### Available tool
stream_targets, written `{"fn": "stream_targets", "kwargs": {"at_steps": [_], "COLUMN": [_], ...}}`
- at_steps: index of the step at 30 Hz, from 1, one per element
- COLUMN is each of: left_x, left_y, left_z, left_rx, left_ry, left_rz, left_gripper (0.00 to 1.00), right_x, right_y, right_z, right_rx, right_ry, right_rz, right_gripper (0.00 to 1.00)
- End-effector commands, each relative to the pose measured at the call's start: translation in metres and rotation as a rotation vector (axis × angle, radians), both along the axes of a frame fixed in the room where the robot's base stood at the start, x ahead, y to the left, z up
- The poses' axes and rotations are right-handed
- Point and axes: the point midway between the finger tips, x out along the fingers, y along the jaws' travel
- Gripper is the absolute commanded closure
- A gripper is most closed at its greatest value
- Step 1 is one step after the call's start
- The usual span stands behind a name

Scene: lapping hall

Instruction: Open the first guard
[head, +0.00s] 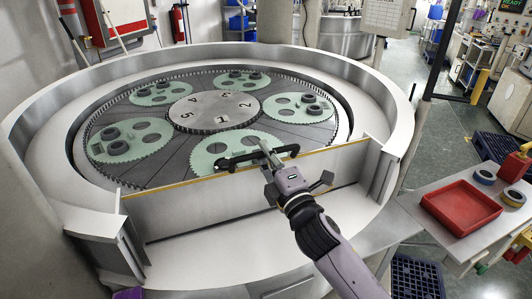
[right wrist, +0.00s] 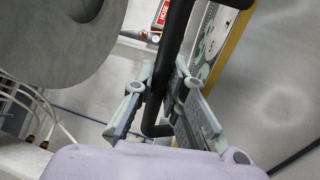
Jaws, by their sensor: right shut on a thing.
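The guard (head: 190,207) is a pale upright panel with a yellow top edge, standing across the front opening of the round lapping machine. A black bar handle (head: 228,163) sits at its top edge. My right gripper (head: 268,152) reaches in from the lower right and is shut on this handle. In the right wrist view the black handle (right wrist: 176,50) passes between the two fingers of my right gripper (right wrist: 163,88). The gripper hides part of the handle. My left gripper is not in view.
Behind the guard, the lapping plate (head: 285,137) carries several pale green toothed carriers (head: 150,151) around a numbered centre disc (head: 212,110). At the right, a side table (head: 420,204) holds a red tray (head: 460,207), tape rolls and a red container. A dark post (head: 437,65) rises nearby.

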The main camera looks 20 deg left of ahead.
Motion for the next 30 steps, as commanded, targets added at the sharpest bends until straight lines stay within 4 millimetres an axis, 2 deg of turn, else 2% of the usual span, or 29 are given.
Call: {"fn": "stream_targets", "kwargs": {"at_steps": [9, 14, 20, 30], "left_x": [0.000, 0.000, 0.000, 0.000], "left_y": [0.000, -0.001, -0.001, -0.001], "left_z": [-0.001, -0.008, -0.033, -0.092], "left_rx": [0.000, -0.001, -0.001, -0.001], "left_ry": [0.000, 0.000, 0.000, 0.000], "left_rz": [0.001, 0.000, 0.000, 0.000], "left_gripper": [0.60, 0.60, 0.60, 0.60], "right_x": [0.000, -0.002, -0.012, -0.044], "right_y": [0.000, -0.002, -0.010, -0.036], "right_z": [-0.001, -0.004, -0.012, -0.027], "right_rx": [0.000, 0.009, 0.045, 0.176], "right_ry": [0.002, -0.008, -0.052, -0.208], "right_rz": [-0.001, 0.000, -0.001, -0.002], "right_gripper": [1.00, 1.00, 1.00, 1.00]}}
